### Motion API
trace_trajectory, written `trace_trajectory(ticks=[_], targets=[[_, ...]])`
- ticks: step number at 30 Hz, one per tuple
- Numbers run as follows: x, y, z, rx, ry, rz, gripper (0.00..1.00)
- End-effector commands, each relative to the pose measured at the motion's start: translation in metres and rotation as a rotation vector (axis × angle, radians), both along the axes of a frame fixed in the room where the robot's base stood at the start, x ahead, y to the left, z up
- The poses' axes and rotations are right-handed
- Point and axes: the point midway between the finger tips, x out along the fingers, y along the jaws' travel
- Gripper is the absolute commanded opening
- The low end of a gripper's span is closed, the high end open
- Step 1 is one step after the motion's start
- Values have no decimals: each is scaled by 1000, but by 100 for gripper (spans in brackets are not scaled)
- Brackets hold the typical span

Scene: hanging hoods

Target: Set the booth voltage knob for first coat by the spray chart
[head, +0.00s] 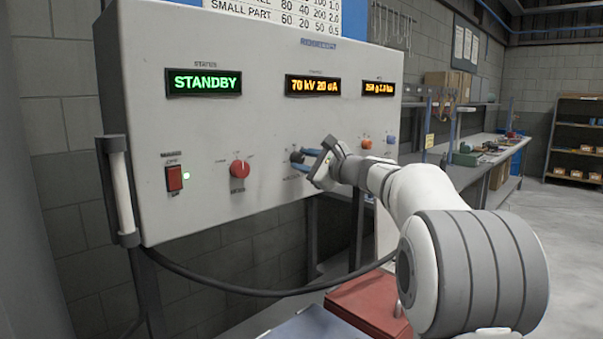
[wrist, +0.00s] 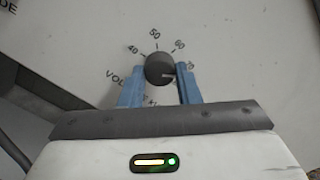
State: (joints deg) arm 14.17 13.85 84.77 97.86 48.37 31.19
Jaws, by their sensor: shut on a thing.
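The voltage knob (wrist: 160,68) is dark and round, on the grey booth panel (head: 260,120). Scale marks 40, 50, 60 and 70 run around it in the wrist view, and its pale pointer line is toward the 70 side. My gripper (head: 314,160) is shut on the knob, with one blue finger on each side in the wrist view (wrist: 161,84). An orange display (head: 313,85) reads 70 kV and 20 uA. The spray chart (head: 275,15) is cut off at the top; SMALL PART reads 60, 20, 50, 0.5.
A green display (head: 205,82) reads STANDBY. A red cabinet (head: 370,305) and a dark cable (head: 240,291) are below.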

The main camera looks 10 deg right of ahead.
Motion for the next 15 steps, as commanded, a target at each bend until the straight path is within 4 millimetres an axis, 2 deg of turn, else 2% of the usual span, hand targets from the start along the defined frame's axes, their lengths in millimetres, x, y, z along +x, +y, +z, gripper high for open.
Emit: trace_trajectory(ticks=[1,15], targets=[[0,1,-5,-14,-4,3,7],[0,1,-4,-45,-22,5,7]])
